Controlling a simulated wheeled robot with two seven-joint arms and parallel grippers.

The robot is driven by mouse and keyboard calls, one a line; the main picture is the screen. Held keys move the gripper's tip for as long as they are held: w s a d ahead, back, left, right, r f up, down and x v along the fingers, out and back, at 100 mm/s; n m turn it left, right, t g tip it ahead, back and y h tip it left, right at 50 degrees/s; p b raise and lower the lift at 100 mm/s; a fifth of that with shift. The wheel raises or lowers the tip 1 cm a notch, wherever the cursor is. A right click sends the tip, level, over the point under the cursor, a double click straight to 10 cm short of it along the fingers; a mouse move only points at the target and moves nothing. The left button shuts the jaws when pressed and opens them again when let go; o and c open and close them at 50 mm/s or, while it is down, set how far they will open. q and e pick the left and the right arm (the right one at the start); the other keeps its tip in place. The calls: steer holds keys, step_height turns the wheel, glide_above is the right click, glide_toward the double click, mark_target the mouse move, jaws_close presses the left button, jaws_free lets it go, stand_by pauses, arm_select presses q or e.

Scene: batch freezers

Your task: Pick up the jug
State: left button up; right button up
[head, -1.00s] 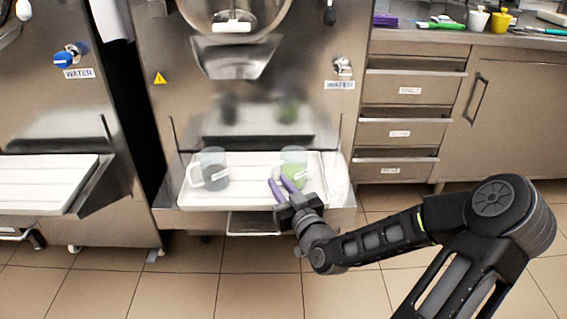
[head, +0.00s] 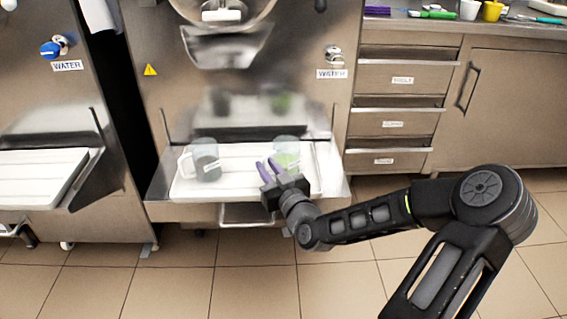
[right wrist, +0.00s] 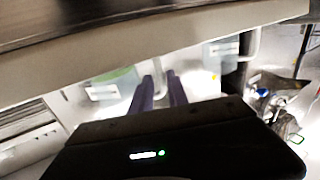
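Two clear jugs stand upright on a white tray (head: 238,188) in front of the middle machine. The left jug (head: 207,162) looks grey, with its handle on the left. The right jug (head: 287,150) has green contents; it also shows in the right wrist view (right wrist: 113,78), with a pale handle near my fingertips. My right gripper (head: 266,168) has purple fingers, spread apart, just left of the green jug and partly in front of it. Its fingers show in the right wrist view (right wrist: 160,82) with a gap between them. I cannot tell whether they touch the handle. My left gripper is out of view.
The machine's steel spout (head: 226,46) hangs above the tray. Another machine with a white tray (head: 40,176) stands at the left. Steel drawers (head: 395,124) and a counter with cups and tools are at the right. The tiled floor in front is clear.

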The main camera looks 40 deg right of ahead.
steer(key=x, duration=0.1)
steer(key=b+x, duration=0.2)
steer(key=x, duration=0.1)
steer(key=shift+a+f, duration=0.1)
steer(key=shift+f, duration=0.15)
steer(key=shift+w+r, duration=0.1)
steer(key=shift+w, duration=0.15)
steer(key=shift+w+r, duration=0.1)
steer(key=shift+c, duration=0.3)
jaws_close()
stand_by(0.9)
